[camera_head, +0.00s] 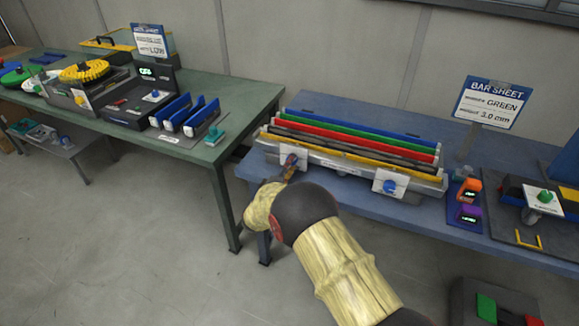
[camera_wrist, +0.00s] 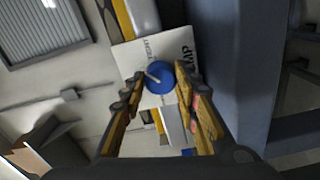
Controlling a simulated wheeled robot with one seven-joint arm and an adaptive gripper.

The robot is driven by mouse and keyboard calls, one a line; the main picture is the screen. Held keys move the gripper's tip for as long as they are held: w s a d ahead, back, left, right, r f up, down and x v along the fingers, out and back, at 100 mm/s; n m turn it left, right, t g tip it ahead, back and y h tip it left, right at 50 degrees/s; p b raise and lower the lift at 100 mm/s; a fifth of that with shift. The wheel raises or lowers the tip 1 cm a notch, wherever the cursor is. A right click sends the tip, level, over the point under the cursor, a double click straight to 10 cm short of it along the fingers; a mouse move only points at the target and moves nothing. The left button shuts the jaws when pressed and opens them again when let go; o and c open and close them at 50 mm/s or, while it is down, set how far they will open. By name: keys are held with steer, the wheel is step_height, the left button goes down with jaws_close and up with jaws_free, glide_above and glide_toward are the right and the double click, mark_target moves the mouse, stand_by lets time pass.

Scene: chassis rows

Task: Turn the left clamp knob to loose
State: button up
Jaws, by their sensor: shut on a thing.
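The left clamp knob (camera_wrist: 159,78) is a blue round knob with a pale pointer bar, on a white label plate (camera_wrist: 127,57) marked "CLAMP". In the head view its white plate (camera_head: 299,153) sits on the front of the bar rack, left end. My gripper (camera_wrist: 158,74) has a finger on either side of the knob and is shut on it. In the head view my gripper (camera_head: 289,168) reaches up to the plate and partly hides the knob. The plate's smaller lettering is too small to read.
The rack (camera_head: 355,155) holds blue, green, red, black and yellow bars on a blue table (camera_head: 350,190). A second blue clamp knob (camera_head: 389,186) is at its right. A bar sheet sign (camera_head: 488,103) reads green, 3.0 mm. A green table (camera_head: 215,125) stands left, across a gap.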

steer(key=n, duration=0.6)
steer(key=shift+n+p, duration=0.3)
steer(key=n+p, duration=0.1)
steer(key=n, duration=0.2)
steer(key=shift+n, duration=0.3)
steer(key=n+p, duration=0.1)
steer(key=n, duration=0.2)
steer(key=shift+n, duration=0.3)
steer(key=n+p, duration=0.2)
steer(key=n, duration=0.1)
steer(key=shift+a+n, duration=0.1)
steer(key=shift+n, duration=0.2)
steer(key=n+p, duration=0.1)
steer(key=n, duration=0.2)
steer(key=shift+n, duration=0.3)
steer(key=n+p, duration=0.1)
steer(key=n, duration=0.1)
steer(key=shift+n+p, duration=0.3)
steer(key=shift+n, duration=0.1)
steer(key=shift+f+n+p, duration=0.1)
steer(key=shift+n+p, duration=0.7)
steer(key=shift+n, duration=1.1)
